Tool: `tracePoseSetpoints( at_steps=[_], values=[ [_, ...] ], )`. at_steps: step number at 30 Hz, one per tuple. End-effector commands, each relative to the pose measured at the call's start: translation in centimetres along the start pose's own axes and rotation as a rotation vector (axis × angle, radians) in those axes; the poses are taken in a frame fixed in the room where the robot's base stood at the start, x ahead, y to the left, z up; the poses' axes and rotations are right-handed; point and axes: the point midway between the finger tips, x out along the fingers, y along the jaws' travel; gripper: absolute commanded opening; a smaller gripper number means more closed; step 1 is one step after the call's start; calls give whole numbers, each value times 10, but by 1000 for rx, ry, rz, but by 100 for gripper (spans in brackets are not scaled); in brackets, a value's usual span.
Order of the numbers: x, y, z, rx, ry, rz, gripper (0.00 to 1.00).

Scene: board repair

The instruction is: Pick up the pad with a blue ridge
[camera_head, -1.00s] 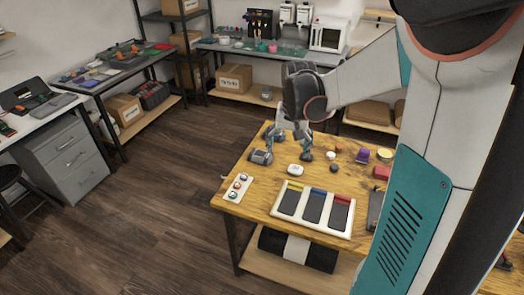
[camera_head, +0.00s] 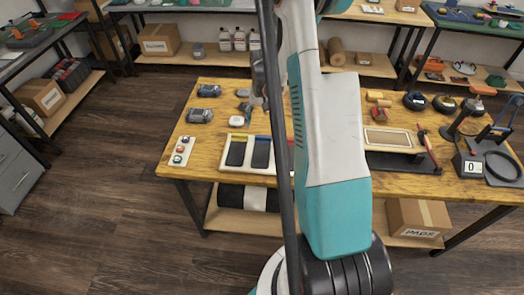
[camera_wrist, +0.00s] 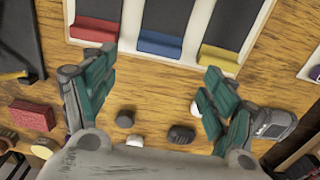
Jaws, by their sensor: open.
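The pad with a blue ridge (camera_head: 261,153) lies in the middle of a white tray (camera_head: 227,168), right of a pad with a yellow ridge (camera_head: 237,151). In the wrist view its blue ridge (camera_wrist: 160,44) is at top centre, with its dark body running off the top edge. The red-ridged pad (camera_wrist: 95,29) is left of it and the yellow-ridged pad (camera_wrist: 219,56) right. My gripper (camera_wrist: 160,72) is open and empty, its fingers spread to either side below the blue ridge. In the head view my arm hides the tray's right part.
A white strip with several coloured buttons (camera_head: 181,151) lies left of the tray. Small dark and white objects, including a white rounded one (camera_head: 236,121), lie behind it.

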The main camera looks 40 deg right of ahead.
Motion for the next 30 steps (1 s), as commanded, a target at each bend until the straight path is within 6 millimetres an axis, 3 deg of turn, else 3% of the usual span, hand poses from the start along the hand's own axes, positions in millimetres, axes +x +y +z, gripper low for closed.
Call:
tracePoseSetpoints(
  at_steps=[3, 11, 21, 28, 30],
  values=[
    [17, 0, 0, 0, 0, 0, 78],
    [30, 0, 1, 0, 0, 0, 78],
    [74, 3, 4, -1, 0, 0, 78],
    [74, 3, 4, -1, 0, 0, 78],
    [74, 3, 4, -1, 0, 0, 65]
  ],
)
